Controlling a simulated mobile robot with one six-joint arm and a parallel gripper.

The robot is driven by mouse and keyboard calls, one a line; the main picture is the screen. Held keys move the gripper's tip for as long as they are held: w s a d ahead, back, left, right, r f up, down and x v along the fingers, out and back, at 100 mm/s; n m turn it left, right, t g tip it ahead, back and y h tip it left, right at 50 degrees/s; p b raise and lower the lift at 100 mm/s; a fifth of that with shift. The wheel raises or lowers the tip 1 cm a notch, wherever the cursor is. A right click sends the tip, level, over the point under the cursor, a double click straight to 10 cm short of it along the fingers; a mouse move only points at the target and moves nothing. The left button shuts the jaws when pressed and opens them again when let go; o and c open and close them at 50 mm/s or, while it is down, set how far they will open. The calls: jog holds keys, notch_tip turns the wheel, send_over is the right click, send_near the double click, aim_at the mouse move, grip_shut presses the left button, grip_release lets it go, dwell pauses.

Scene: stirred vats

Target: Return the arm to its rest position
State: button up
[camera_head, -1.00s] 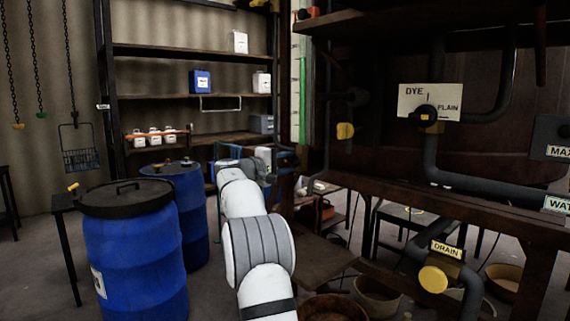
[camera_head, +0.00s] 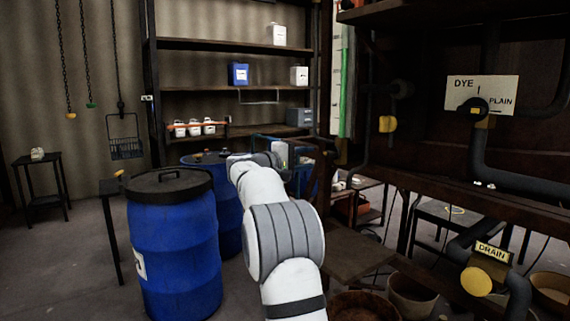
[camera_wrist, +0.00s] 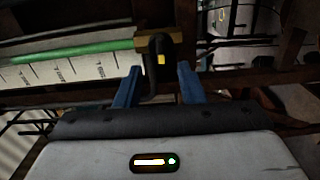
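My arm (camera_head: 283,240) reaches forward from the bottom of the head view, bending toward the shelving. Its far end is small and partly lost against dark clutter there. In the wrist view my gripper (camera_wrist: 157,80) shows two blue fingers spread apart with a gap between them. A black bent pipe or handle with a yellow mark (camera_wrist: 160,60) shows in that gap, seemingly beyond the fingers; I see no grip on it.
A blue drum (camera_head: 175,250) stands left of my arm, a second (camera_head: 228,210) behind it. Right are the dark vat frame, DYE/PLAIN sign (camera_head: 495,92) and yellow drain valve (camera_head: 476,281). A green-marked gauge (camera_wrist: 70,52) is near the gripper.

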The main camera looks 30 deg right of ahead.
jog(key=s+a+f+y+p, duration=0.3)
jog(key=s+a+y+p, duration=0.2)
jog(key=s+a, duration=0.6)
jog(key=s+a+f+t+y+p, duration=0.1)
jog(key=s+a+f+y+p, duration=0.3)
jog(key=s+a, duration=0.7)
jog(key=s+a+f+y+p, duration=0.4)
jog(key=s+a+y+p, duration=0.3)
jog(key=s, duration=0.8)
jog(key=a+y, duration=0.2)
jog(key=a, duration=0.2)
jog(key=shift+a+m, duration=0.25)
jog(key=shift+m, duration=0.15)
